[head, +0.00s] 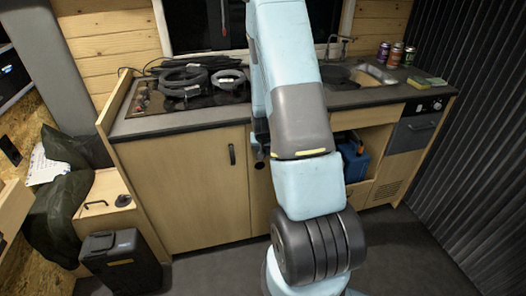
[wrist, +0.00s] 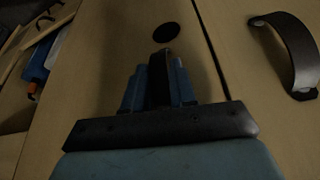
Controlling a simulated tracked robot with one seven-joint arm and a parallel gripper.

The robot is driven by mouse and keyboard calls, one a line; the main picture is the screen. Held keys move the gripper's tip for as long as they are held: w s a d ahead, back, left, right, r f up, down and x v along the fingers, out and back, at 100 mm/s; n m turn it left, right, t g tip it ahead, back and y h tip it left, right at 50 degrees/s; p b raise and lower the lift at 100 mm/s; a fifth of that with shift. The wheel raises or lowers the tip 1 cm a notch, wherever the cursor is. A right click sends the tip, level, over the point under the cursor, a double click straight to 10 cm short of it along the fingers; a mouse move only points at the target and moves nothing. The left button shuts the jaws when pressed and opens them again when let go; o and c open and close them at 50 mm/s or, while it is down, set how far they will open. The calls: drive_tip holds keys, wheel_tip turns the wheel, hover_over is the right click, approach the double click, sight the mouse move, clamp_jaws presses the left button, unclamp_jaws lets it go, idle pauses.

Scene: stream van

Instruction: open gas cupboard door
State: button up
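Low wooden cupboard fronts stand under the counter. The wide left door (head: 185,190) is closed and has a dark bow handle (head: 232,154), which also shows in the wrist view (wrist: 290,52). Next to it is a narrower door (wrist: 110,48) with a round dark finger hole (wrist: 166,33); it looks closed, and my arm covers most of it in the head view. I cannot tell by a label which is the gas cupboard. My gripper (wrist: 162,62) looks shut and empty, pointing at the narrower door just short of the hole in the picture. The head view hides it.
An open niche to the right holds a blue container (head: 354,160). A dark bin (head: 120,262) and a wooden bench (head: 103,195) stand at left. The counter (head: 185,121) bears a hob and sink. The floor (head: 408,255) is clear at right.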

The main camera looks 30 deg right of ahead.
clamp_jaws()
drive_tip(key=shift+s, duration=0.1)
idle(0.4)
